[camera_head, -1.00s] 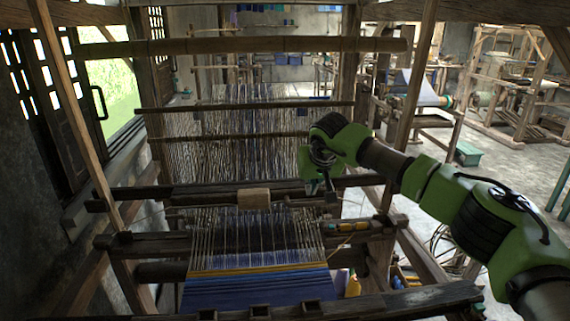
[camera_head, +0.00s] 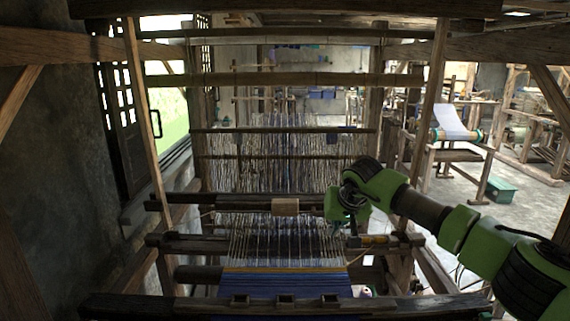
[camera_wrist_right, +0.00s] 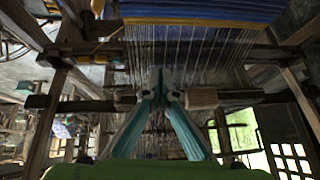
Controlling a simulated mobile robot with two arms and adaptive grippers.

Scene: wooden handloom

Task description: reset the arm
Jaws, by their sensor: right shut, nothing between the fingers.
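My right arm comes in from the right in the head view. Its green wrist and gripper (camera_head: 345,216) hang over the right side of the loom, right of a small wooden block (camera_head: 285,207) on a dark crossbar. In the right wrist view my right gripper (camera_wrist_right: 160,82) has its two teal fingers meeting at the tips, with nothing between them. Warp threads (camera_wrist_right: 195,50) and the wooden block (camera_wrist_right: 202,98) show beyond the fingers. My left gripper is not in view.
The loom holds blue cloth (camera_head: 270,284) at the front, with a dark front beam (camera_head: 180,308). Wooden posts (camera_head: 143,110) and overhead beams surround it. A wall and window lie left. Other looms and a green box (camera_head: 500,190) stand on the floor at right.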

